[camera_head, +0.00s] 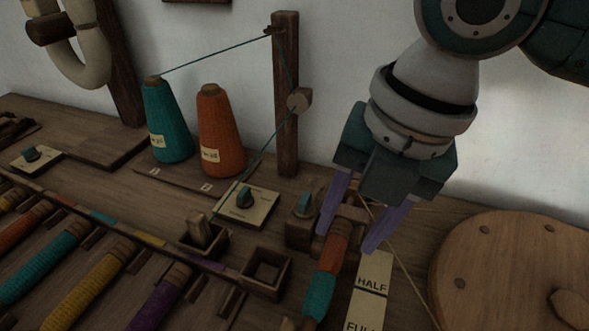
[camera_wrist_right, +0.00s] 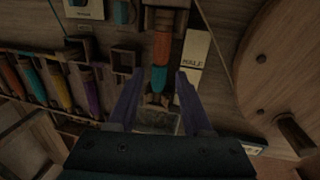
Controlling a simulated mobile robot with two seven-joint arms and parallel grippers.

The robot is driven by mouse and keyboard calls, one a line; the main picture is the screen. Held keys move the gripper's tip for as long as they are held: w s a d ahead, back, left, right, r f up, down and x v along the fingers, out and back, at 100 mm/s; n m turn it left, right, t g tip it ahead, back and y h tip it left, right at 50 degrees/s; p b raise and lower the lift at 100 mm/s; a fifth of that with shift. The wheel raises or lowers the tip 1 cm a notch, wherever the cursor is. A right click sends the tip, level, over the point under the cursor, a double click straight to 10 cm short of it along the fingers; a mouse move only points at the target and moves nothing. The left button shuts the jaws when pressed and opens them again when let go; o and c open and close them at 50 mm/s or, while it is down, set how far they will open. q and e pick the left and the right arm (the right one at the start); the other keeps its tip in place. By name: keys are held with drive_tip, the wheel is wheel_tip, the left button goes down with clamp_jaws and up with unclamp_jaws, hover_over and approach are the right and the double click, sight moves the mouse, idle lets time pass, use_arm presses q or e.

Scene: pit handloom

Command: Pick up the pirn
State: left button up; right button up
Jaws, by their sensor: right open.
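A pirn (camera_head: 320,288) with orange and teal thread lies along the winder beside the HALL/FULL-style card. It also shows in the right wrist view (camera_wrist_right: 160,62), ahead of the fingers. My right gripper (camera_head: 346,236) is open and empty. Its two purple fingers appear above the pirn, one to each side in the head view; I cannot tell the exact height. In the right wrist view the gripper (camera_wrist_right: 158,100) spans the line of the pirn. Several other pirns, among them teal (camera_head: 45,267), yellow (camera_head: 92,290) and purple (camera_head: 157,303), lie in a rack at the left. My left gripper is not in view.
Teal (camera_head: 168,125) and orange (camera_head: 219,135) thread cones stand behind, by a wooden post (camera_head: 286,100) carrying a thread. A marked card (camera_head: 371,285) lies right of the pirn. A round wooden disc (camera_head: 500,262) is at the right. A small open box (camera_head: 266,270) stands left.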

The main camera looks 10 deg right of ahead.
sight(332, 263)
drive_tip(key=shift+a+f+b, duration=0.15)
drive_tip(key=shift+a+f, duration=0.05)
drive_tip(key=shift+f, duration=0.4)
drive_tip(key=shift+a+f+b, duration=0.15)
drive_tip(key=shift+f, duration=0.45)
drive_tip(key=f, duration=0.1)
drive_tip(key=f+b, duration=0.1)
drive_tip(key=f, duration=0.1)
drive_tip(key=f+b, duration=0.1)
drive_tip(key=f, duration=0.1)
drive_tip(key=shift+w+a+f, duration=0.1)
drive_tip(key=shift+w+a, duration=0.1)
drive_tip(key=shift+w, duration=0.2)
clamp_jaws()
